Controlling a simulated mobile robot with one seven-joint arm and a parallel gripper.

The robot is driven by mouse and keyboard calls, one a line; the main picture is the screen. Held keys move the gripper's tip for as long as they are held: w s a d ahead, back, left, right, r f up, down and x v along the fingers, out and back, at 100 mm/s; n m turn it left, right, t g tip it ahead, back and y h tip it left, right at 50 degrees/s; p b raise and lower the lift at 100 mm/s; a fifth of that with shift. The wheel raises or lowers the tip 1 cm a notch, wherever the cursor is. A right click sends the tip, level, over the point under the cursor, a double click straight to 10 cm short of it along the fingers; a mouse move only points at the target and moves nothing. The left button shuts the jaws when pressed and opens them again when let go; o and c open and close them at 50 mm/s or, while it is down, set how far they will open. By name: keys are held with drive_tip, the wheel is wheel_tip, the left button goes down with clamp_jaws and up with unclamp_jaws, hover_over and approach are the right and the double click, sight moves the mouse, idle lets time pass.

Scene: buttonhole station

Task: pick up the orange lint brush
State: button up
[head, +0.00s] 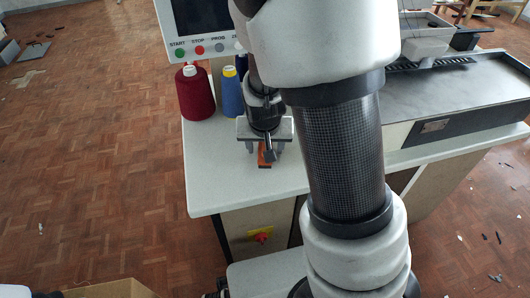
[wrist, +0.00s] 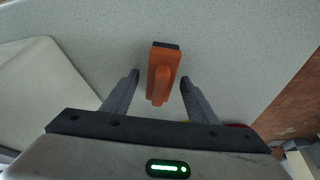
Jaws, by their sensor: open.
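The orange lint brush (wrist: 162,76) lies on the pale speckled tabletop, with a dark end at the top in the wrist view. In the head view, part of the orange lint brush (head: 265,154) shows beneath my gripper (head: 265,149), and the rest is hidden behind it. In the wrist view my gripper (wrist: 158,82) is open, with one finger on each side of the brush. Gaps show between both fingers and the brush. How high the fingertips are above the table is hard to tell.
A red thread cone (head: 195,94) and a blue one (head: 230,93) stand left of my gripper, below a control panel (head: 201,50). A grey machine bed (head: 450,95) is at the right. The table's front left corner (head: 205,200) is clear.

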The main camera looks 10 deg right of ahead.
drive_tip(key=shift+c, duration=0.4)
drive_tip(key=c, duration=1.1)
wheel_tip(320, 180, up, 10)
drive_tip(key=p, duration=0.5)
